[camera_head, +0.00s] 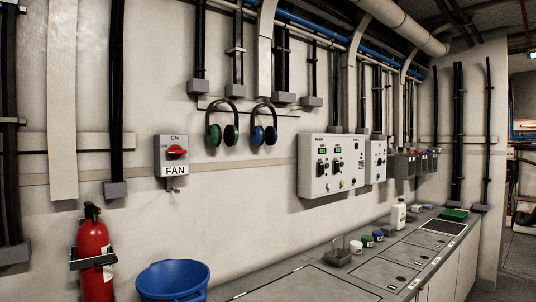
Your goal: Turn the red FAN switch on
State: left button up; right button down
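The FAN switch box (172,156) is a small pale box on the wall, left of the picture's middle. It reads ON at the top and FAN at the bottom. Its red knob (177,152) lies roughly sideways, with its grip pointing to the right, away from the ON mark at the top. A small fitting hangs below the box. Neither of my grippers shows in the head view, and nothing touches the switch.
A red fire extinguisher (94,258) and a blue bin (173,281) stand below the switch. Green and blue ear defenders (222,134) hang to its right. Grey control panels (331,164) hang above a long counter (320,286) with bottles and jars. The wall around the switch is clear.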

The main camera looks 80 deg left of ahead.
aim_at(175, 152)
jog(key=i+j+u, duration=0.1)
jog(key=u, duration=0.3)
jog(key=i+u, duration=0.3)
jog(key=u, duration=0.15)
jog(key=i+l+u, duration=0.1)
jog(key=u, duration=0.3)
jog(key=i+l+u, duration=0.15)
jog(key=i+u, duration=0.15)
jog(key=u, duration=0.15)
jog(key=i+l+u, duration=0.15)
jog(key=u, duration=0.25)
